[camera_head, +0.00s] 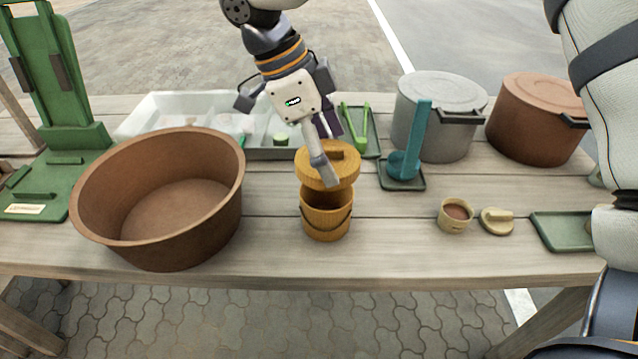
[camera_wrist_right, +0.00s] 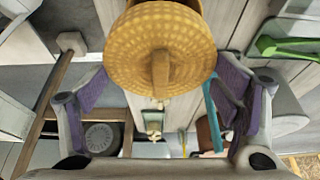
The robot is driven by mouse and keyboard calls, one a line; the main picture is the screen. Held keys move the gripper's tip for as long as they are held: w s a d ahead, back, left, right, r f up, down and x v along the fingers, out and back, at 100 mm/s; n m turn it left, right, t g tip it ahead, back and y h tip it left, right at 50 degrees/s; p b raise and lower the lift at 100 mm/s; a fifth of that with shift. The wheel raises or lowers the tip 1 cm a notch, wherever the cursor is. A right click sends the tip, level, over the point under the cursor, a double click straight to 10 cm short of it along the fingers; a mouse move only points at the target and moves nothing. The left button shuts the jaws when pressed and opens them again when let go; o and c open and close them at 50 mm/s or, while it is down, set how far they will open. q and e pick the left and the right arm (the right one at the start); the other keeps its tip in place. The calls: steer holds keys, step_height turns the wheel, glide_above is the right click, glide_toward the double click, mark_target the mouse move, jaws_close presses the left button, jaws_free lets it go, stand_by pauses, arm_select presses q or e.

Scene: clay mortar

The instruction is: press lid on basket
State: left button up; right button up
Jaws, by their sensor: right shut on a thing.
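The round woven yellow-brown lid (camera_head: 314,172) has a raised bar handle on top. It is above the small wooden basket (camera_head: 326,222), which stands upright on the table. A dark gap shows between the lid and the basket's front rim, so the lid is not flush there. The basket is hidden there. My left gripper is not in view.
A large brown tub (camera_head: 160,245) stands left of the basket. Right of it are a teal ladle on a stand (camera_head: 405,165), a small cup (camera_head: 455,215), a grey pot (camera_head: 432,125) and a copper pot (camera_head: 535,125). Trays lie behind. The table front (camera_head: 390,250) is clear.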

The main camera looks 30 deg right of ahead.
steer(key=shift+w+f, duration=0.1)
steer(key=shift+w, duration=0.2)
steer(key=f+b, duration=0.1)
steer(key=f, duration=0.3)
steer(key=shift+d, duration=0.2)
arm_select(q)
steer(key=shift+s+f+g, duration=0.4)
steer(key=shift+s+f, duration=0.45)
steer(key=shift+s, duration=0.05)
arm_select(e)
steer(key=shift+f, duration=0.6)
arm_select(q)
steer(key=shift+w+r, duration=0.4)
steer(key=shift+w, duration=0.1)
arm_select(e)
steer(key=shift+f, duration=0.4)
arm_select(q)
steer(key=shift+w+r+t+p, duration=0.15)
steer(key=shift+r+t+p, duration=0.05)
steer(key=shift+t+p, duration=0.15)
arm_select(e)
steer(key=shift+f, duration=0.1)
steer(key=o, duration=0.8)
